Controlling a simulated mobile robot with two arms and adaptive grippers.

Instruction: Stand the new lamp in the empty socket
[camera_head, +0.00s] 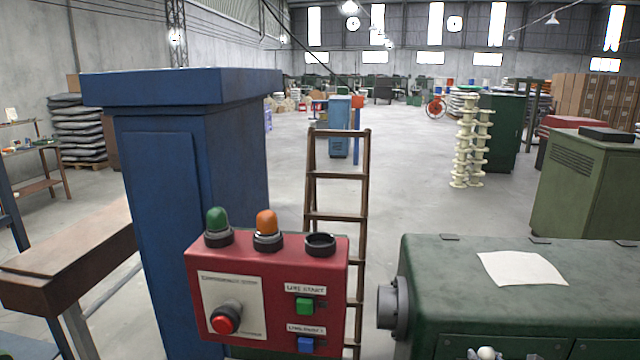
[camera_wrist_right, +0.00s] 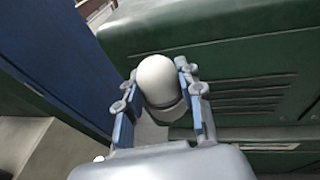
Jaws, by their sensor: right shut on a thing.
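The red control box (camera_head: 226,262) stands in the middle of the head view. On its top are a green lamp (camera_head: 217,221), an orange lamp (camera_head: 266,224) and, at the right, an empty black socket (camera_head: 320,243). In the right wrist view, the new lamp (camera_wrist_right: 157,76) has a white dome and is held between the blue-padded fingers of my right gripper (camera_wrist_right: 158,90). In the head view, only the lamp's white top (camera_head: 486,352) shows at the bottom edge, right of and below the box. My left gripper is not in view.
A dark green machine (camera_head: 440,275) with a paper sheet (camera_head: 521,268) on top fills the lower right. A blue cabinet (camera_head: 160,190) rises behind the box at left. A wooden ladder (camera_head: 336,216) stands behind the box. The air above the socket is clear.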

